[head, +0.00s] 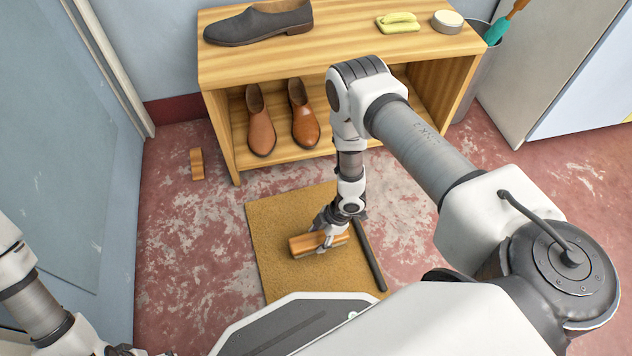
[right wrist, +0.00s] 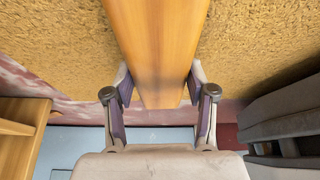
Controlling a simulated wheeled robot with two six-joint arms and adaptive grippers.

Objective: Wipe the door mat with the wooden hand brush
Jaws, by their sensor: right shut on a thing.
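The tan door mat (head: 272,220) lies on the red, worn floor in front of the wooden shoe bench. The wooden hand brush (head: 304,243) is over the middle of the mat, its long side running left to right. My right gripper (head: 330,236) is shut on it from above. In the right wrist view the brush's smooth wooden back (right wrist: 157,50) sits between the two fingers (right wrist: 158,95), with the mat (right wrist: 60,45) behind it. The brush appears to rest on the mat; its underside is hidden. My left arm shows at the lower left, its gripper mostly cut off by the bottom edge.
A dark bar (head: 368,255) lies along the mat's right side. The bench (head: 222,72) holds brown shoes (head: 260,125) below, and a dark shoe (head: 260,22), yellow-green item (head: 398,22) and round tin (head: 447,21) on top. A small wooden block (head: 197,164) lies left on the floor.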

